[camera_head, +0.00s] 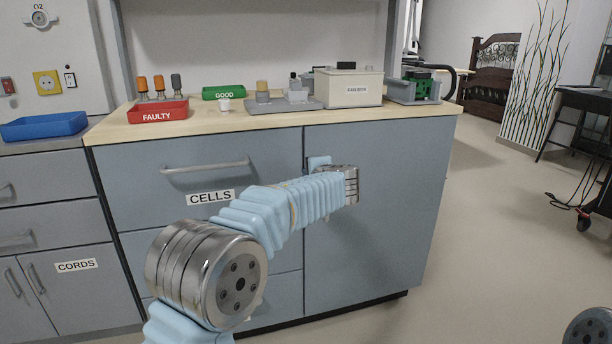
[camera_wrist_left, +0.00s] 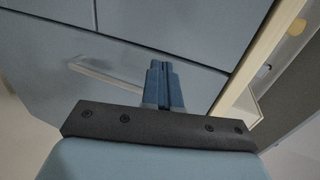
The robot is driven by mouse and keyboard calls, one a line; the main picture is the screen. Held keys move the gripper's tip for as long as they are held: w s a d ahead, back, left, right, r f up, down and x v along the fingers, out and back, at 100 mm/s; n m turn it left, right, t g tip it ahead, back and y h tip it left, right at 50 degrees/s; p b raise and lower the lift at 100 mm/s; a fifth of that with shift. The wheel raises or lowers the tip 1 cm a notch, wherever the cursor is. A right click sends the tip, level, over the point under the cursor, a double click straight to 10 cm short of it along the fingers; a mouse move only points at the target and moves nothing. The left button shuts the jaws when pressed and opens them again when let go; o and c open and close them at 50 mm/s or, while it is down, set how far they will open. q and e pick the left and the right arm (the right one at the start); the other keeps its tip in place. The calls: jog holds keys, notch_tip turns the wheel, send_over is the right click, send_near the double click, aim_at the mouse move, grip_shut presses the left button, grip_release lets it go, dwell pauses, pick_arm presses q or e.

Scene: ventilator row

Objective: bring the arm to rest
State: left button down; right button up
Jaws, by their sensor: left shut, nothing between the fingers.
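My left arm (camera_head: 255,225) reaches forward from the lower left, bent at the wrist in front of the grey-blue cabinet (camera_head: 390,215). In the wrist view my left gripper (camera_wrist_left: 163,85) is shut, its two fingers together with nothing between them. The fingers point toward a cabinet front, with a bar handle (camera_wrist_left: 100,75) just left of them and seemingly apart. In the head view the fingertips are hidden behind the wrist. At the lower right corner a metal joint of my right arm (camera_head: 588,327) shows; the right gripper is out of view.
The CELLS drawer (camera_head: 140,190) looks closed, its handle (camera_head: 205,165) left of my wrist. The worktop (camera_head: 270,118) holds a red FAULTY bin (camera_head: 158,112), a green GOOD bin (camera_head: 222,92) and a cream box (camera_head: 348,87).

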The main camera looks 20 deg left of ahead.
pick_arm(q)
jog(key=v, duration=0.7)
jog(key=s+d+f+g+h+p, duration=0.1)
jog(key=s+f+g+h, duration=0.25)
jog(key=f, duration=1.25)
jog(key=s+d+f+g+h+p, duration=0.1)
jog(key=s+f+g+h, duration=0.25)
jog(key=f, duration=1.25)
jog(key=s+f+n+g+h+p, duration=0.1)
jog(key=s+f+n, duration=0.3)
jog(key=s, duration=0.5)
jog(key=s+d+f+n+g+h+p, duration=0.1)
jog(key=s+f+n, duration=0.4)
jog(key=s, duration=0.5)
jog(key=s+d+f+n+g+h, duration=0.1)
jog(key=s+f+n, duration=0.3)
jog(key=s+f, duration=0.4)
jog(key=shift+s+g+h+p, duration=0.4)
jog(key=shift+s+g+h, duration=0.4)
jog(key=shift+s, duration=0.45)
